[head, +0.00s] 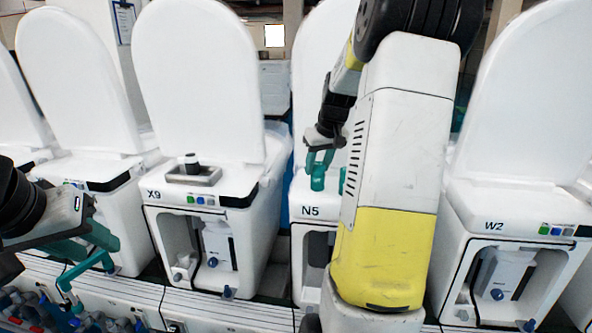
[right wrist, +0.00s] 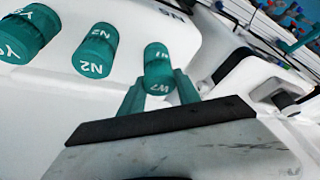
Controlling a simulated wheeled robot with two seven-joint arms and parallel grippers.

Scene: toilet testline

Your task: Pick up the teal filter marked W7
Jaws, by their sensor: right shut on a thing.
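The teal filter marked W7 (right wrist: 159,72) is between the fingers of my right gripper (right wrist: 162,92) in the right wrist view, and its marking faces the camera. The gripper is shut on it. I cannot tell whether its base touches the white surface. In the head view my right gripper (head: 319,160) is above the top of the N5 unit, with a teal filter (head: 317,178) at its fingertips. My left gripper (head: 88,268) is at the lower left in the head view, its teal fingers apart and empty.
Teal filters marked N2 (right wrist: 95,50) and Y-something (right wrist: 27,34) stand beside W7 on the white surface. White toilet units X9 (head: 160,220) and W2 (head: 470,240) flank N5. Raised lids (head: 195,80) stand behind. Small blue and red parts lie at the lower left.

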